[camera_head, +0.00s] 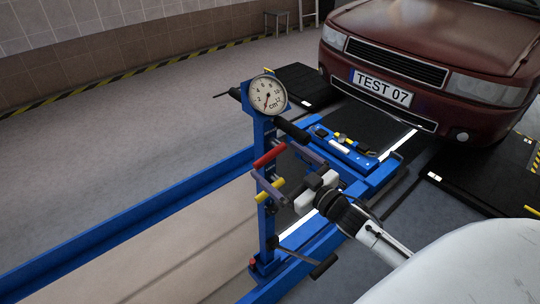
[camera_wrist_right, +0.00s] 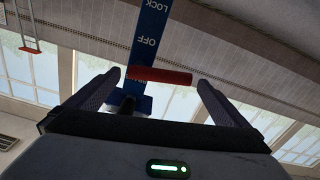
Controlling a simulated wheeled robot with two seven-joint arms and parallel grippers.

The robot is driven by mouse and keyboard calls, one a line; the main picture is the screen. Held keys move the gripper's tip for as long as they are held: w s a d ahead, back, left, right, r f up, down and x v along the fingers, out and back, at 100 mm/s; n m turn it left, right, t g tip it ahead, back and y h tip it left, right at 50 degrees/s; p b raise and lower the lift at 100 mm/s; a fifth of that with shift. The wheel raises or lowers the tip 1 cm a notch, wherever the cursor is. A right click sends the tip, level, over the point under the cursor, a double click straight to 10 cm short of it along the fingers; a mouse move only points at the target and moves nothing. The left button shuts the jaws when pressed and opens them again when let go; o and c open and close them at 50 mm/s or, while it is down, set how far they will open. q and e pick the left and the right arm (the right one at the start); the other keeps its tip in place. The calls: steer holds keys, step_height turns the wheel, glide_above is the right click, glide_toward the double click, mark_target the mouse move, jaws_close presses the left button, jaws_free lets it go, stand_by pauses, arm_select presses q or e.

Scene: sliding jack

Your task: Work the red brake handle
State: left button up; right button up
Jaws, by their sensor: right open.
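The red brake handle (camera_head: 269,155) is a short red bar on the blue post (camera_head: 264,215), just below the round gauge. My right gripper (camera_head: 284,171) is open beside the post, its two dark fingers pointing toward it. In the right wrist view the red handle (camera_wrist_right: 160,76) lies across the space between the spread fingertips (camera_wrist_right: 159,77). The fingers do not appear closed on it; I cannot tell how deep it sits between them. Behind it a blue plate (camera_wrist_right: 147,40) reads LOCK and OFF. My left gripper is not in view.
A yellow handle (camera_head: 270,190) sits below the red one. A gauge (camera_head: 268,95) tops the post. A black grip (camera_head: 292,130) and a lower black lever (camera_head: 322,266) stick out nearby. A blue tool tray (camera_head: 347,150) and a red car (camera_head: 430,60) stand behind.

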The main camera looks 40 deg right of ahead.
mark_target(273, 158)
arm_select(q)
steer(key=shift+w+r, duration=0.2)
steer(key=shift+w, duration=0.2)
arm_select(e)
steer(key=shift+w+a, duration=0.2)
steer(key=shift+w, duration=1.9)
steer(key=c, duration=1.5)
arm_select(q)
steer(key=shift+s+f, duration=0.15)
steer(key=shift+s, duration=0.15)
arm_select(e)
steer(key=shift+o, duration=0.2)
steer(key=shift+f, duration=0.1)
